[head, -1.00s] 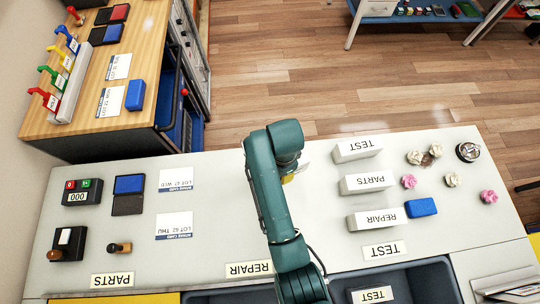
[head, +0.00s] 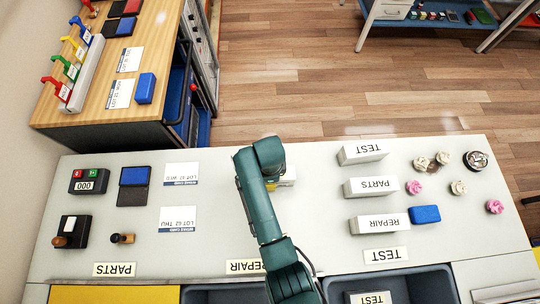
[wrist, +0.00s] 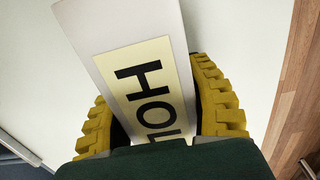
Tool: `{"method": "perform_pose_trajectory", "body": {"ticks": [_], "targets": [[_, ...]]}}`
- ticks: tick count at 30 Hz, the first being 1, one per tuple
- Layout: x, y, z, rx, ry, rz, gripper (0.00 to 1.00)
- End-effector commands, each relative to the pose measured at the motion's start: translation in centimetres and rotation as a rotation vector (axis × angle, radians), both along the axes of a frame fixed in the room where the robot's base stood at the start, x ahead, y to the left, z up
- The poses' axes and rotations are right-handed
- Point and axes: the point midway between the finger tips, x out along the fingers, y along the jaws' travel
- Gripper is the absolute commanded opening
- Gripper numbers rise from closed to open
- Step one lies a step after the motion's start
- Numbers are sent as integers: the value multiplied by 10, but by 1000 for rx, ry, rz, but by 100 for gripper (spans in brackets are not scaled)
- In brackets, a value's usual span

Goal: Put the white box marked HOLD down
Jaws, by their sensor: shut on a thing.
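The white box marked HOLD (wrist: 108,22) fills the middle of the wrist view, its cream label (wrist: 135,62) facing the camera. My gripper (wrist: 152,90) is shut on it, a yellow ridged finger on each side. In the head view my green arm covers most of my gripper and the box; only a small white part of the box (head: 289,177) shows to the right of the arm, over the middle of the white counter (head: 330,225). Whether the box touches the counter I cannot tell.
White boxes marked TEST (head: 362,152), PARTS (head: 371,187) and REPAIR (head: 379,224) form a column to the right. A blue block (head: 425,214) is beside REPAIR. Lot cards (head: 177,219) and stamps (head: 122,238) are left. Bare counter lies on both sides of my arm.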

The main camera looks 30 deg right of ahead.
Motion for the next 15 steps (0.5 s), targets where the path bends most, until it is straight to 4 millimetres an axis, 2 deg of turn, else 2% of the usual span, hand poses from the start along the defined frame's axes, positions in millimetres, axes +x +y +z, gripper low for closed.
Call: {"method": "perform_pose_trajectory", "body": {"ticks": [6,7,10,15], "targets": [[0,0,-2,0,-1,0,11],[0,0,-2,0,0,0,56],[0,0,-1,0,0,0,75],[0,0,-1,0,0,0,76]]}}
